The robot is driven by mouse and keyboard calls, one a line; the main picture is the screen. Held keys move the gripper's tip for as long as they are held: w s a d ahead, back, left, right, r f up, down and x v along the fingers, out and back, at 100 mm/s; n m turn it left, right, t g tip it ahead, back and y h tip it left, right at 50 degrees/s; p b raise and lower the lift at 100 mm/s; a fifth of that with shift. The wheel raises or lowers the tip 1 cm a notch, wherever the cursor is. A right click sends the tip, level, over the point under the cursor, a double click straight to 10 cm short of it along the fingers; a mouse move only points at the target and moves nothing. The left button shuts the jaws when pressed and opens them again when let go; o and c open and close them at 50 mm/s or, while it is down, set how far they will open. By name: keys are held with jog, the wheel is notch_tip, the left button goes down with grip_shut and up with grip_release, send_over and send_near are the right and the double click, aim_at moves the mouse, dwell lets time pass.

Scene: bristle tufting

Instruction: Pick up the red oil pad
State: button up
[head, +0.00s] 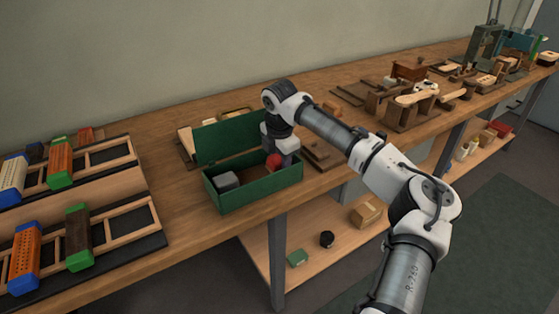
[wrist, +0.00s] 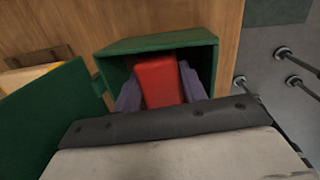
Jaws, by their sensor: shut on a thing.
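The red oil pad (wrist: 157,82) is a red block between my gripper's two purplish fingers in the wrist view. In the head view a small part of the red pad (head: 273,162) shows beside my gripper (head: 284,164), inside the green box. My gripper is shut on the pad, with a finger on each side of it. The green box (head: 262,193) has its lid raised at the back; its rim (wrist: 150,44) also shows in the wrist view. The pad's underside is hidden.
A grey block (head: 225,181) sits at the left in the green box. Racks with coloured blocks (head: 80,235) stand on the bench to the left. Wooden fixtures (head: 400,105) stand to the right. The bench front between box and left racks is clear.

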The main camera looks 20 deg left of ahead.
notch_tip(320, 180, up, 18)
dwell(0.6)
jog(key=o, duration=0.3)
jog(key=shift+f, duration=0.1)
jog(key=shift+c, duration=1)
